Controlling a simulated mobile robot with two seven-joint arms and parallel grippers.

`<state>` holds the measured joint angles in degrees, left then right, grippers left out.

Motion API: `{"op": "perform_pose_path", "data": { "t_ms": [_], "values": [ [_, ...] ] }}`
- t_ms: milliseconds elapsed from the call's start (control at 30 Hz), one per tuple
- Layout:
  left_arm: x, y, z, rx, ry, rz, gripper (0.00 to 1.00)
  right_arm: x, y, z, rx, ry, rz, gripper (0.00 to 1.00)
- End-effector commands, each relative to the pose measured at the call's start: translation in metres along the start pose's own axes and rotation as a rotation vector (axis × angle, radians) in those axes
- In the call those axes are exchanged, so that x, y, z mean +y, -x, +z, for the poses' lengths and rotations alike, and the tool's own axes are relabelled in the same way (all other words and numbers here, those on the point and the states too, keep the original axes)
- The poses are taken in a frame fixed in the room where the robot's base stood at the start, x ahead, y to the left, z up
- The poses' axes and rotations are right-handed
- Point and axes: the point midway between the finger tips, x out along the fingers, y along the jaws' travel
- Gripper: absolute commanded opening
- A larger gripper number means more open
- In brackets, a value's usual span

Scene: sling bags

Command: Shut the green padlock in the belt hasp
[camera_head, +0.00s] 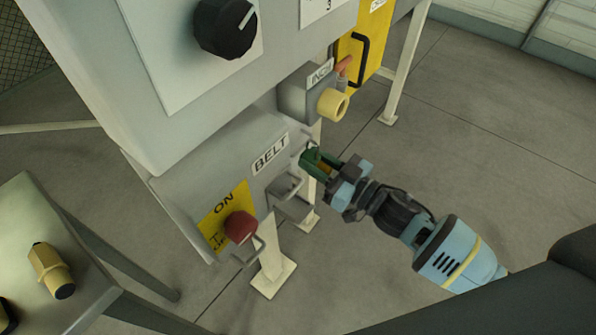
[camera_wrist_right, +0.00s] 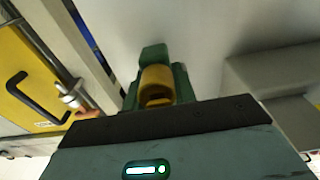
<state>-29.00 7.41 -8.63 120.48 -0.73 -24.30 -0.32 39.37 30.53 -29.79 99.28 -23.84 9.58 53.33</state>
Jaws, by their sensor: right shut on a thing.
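The green padlock (camera_head: 312,160) is held out in front of my right gripper (camera_head: 334,175), at the right edge of the grey panel labelled BELT (camera_head: 270,153). The right gripper is shut on it. In the right wrist view the padlock (camera_wrist_right: 154,53) shows green with a yellow, brass-like part below. My left gripper is not in view.
A red knob (camera_head: 240,227) on a yellow ON plate, with a wire loop below, is on the lower left of the panel. A pale yellow knob (camera_head: 332,104) juts out above the padlock. A grey table (camera_head: 75,275) stands at left. Open floor lies at right.

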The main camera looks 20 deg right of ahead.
Motion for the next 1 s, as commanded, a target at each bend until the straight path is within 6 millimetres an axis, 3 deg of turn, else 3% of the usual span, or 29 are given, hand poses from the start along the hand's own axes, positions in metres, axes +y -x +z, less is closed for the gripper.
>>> {"op": "perform_pose_path", "data": {
  "t_ms": [1000],
  "values": [
    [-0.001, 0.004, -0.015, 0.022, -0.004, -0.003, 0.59, 0.0, 0.044, -0.001, 0.001, 0.0, 0.0, 0.0]
  ]
}}
